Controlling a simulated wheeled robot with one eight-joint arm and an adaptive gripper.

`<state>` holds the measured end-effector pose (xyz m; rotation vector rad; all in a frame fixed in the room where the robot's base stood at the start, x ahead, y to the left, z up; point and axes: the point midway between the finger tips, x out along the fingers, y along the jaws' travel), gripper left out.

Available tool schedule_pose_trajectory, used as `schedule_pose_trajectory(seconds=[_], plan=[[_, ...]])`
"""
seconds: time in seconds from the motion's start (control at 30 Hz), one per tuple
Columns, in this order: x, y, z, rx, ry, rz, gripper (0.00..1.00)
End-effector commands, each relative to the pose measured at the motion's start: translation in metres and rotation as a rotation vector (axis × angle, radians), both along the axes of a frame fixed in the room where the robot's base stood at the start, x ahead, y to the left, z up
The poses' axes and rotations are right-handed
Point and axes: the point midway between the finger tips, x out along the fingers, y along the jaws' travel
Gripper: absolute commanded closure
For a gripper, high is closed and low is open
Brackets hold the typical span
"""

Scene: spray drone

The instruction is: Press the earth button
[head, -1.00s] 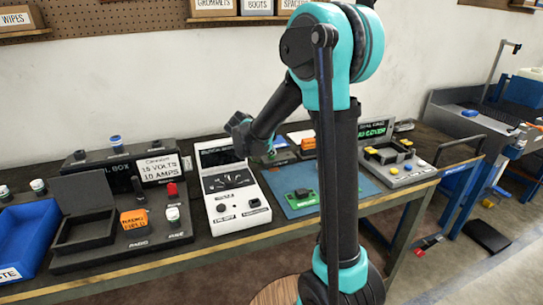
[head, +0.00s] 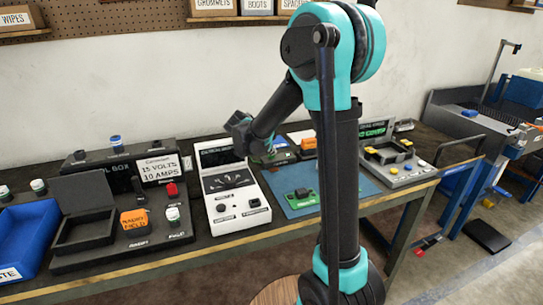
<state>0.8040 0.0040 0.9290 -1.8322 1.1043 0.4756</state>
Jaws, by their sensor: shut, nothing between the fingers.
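A white tester (head: 238,202) with a dark gauge panel, a raised dark screen and small controls along its front stands mid-bench.
Left of the tester is a black control box (head: 125,235) with an orange block (head: 134,219). A blue bin (head: 25,240) is at far left. Right is a blue mat (head: 297,208) with a green part, then a grey console (head: 395,172). My arm hides part of the bench.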

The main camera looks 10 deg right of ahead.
Motion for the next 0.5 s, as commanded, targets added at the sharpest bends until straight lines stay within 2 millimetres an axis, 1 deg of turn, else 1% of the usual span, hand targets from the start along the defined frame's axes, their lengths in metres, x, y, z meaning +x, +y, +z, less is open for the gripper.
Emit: schedule_pose_trajectory(seconds=[0.17, 0.5], plan=[[0.0, 0.0, 0.005, 0.0, 0.0, 0.0, 1.0], [0.0, 0.0, 0.036, 0.0, 0.0, 0.0, 1.0]])
